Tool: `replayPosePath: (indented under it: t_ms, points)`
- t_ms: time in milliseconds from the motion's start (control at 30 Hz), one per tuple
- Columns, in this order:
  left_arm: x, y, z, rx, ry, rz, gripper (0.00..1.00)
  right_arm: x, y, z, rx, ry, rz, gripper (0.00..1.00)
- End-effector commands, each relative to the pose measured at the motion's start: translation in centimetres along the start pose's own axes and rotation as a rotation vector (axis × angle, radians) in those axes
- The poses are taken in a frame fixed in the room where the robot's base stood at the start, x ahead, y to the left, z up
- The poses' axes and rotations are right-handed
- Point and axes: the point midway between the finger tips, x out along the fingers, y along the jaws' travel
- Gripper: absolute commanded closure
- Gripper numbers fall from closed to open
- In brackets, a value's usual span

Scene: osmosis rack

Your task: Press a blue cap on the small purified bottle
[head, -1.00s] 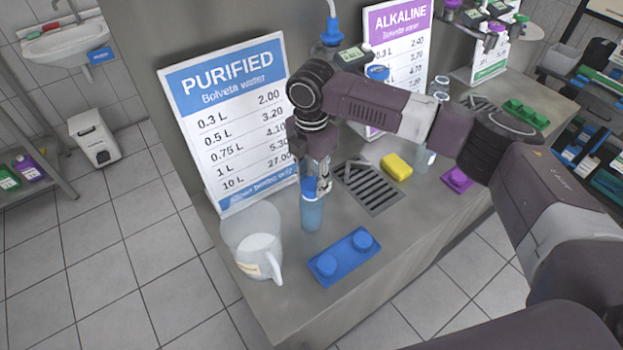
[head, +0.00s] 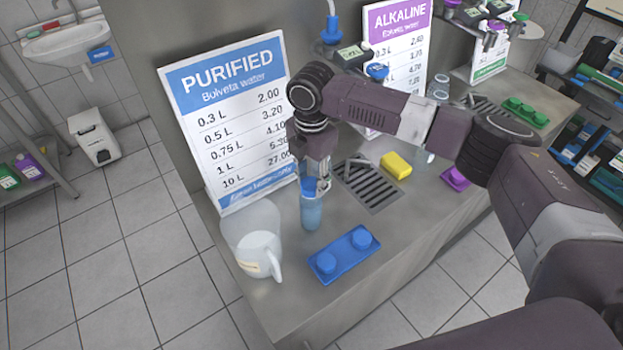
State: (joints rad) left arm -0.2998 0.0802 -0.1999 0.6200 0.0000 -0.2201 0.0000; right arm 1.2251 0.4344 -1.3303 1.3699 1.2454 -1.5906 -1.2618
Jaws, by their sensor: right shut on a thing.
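The small purified bottle (head: 311,214), pale blue, stands upright on the grey counter in front of the purified sign. A blue cap (head: 309,187) is at its mouth; whether it is fully seated I cannot tell. My right gripper (head: 316,187) points down over the bottle and is shut on the cap, partly hiding it. A blue cap holder (head: 344,256) lies in front of the bottle with two more blue caps, one at each end. My left gripper is not in view.
A clear container (head: 240,215) and a white jug (head: 258,256) stand left of the bottle. The purified sign (head: 228,125) is close behind. A drain grate (head: 372,187) and yellow sponge (head: 396,166) lie to the right. The counter's front is bare.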

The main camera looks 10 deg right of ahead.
Motion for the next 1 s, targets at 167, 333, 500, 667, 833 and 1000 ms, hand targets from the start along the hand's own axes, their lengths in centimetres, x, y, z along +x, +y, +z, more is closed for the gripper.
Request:
replayPosePath:
  t_ms: [167, 333, 500, 667, 833, 1000]
  points:
    - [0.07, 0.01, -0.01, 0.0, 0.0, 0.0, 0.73, 0.48, -0.25, -0.13, 0.0, 0.002, -0.008, 0.89]
    - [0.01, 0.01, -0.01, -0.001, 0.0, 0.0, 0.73, 0.55, -0.31, -0.15, -0.001, 0.002, -0.01, 0.89]
    - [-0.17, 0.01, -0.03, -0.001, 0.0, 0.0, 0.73, 0.58, -0.38, -0.19, -0.001, 0.003, -0.012, 0.89]
    - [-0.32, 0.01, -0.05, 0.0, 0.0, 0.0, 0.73, 0.61, -0.42, -0.21, -0.001, 0.004, -0.014, 0.89]
    - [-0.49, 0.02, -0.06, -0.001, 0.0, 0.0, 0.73, 0.59, -0.43, -0.21, -0.001, 0.003, -0.014, 0.89]
    - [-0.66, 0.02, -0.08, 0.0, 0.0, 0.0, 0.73, 0.56, -0.44, -0.2, -0.001, 0.003, -0.014, 0.89]
